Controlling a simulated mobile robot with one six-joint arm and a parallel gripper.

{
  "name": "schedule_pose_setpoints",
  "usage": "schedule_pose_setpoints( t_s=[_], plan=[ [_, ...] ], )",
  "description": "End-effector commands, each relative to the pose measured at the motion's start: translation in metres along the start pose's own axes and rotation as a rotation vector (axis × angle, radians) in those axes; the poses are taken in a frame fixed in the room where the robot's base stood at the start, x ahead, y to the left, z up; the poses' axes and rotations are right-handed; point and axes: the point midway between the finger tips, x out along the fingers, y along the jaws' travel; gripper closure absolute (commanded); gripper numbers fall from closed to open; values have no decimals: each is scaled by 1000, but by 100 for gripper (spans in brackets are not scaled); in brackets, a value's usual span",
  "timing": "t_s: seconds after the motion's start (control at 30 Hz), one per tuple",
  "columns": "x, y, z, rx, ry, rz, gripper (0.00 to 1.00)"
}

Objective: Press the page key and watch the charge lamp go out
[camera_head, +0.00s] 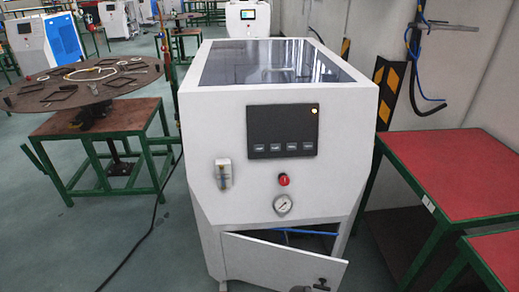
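The white gas generator (215,180) stands in the middle, with a dark control panel (283,128) on its front. Along the panel's lower edge is a row of several small grey keys (275,148). Their labels are too small to read, so I cannot tell which is the page key. Dark parts at the bottom edge, in front of the open door, may be my gripper (312,287). They are well below the keys and touch none. Their finger opening cannot be made out.
Below the panel are a red button (283,180) and a round gauge (283,205). A lower door (275,258) hangs open. Red-topped tables (455,175) stand close on the right. A round table (85,82) is at the left, with open floor between.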

Motion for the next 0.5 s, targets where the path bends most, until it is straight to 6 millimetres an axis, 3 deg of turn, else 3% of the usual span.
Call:
schedule_pose_setpoints(
  t_s=[0.23,0.4,0.5],
  plan=[
    [0,0,0,0,0,0,70],
    [0,0,0,0,0,0,99],
    [0,0,0,0,0,0,100]
  ],
)
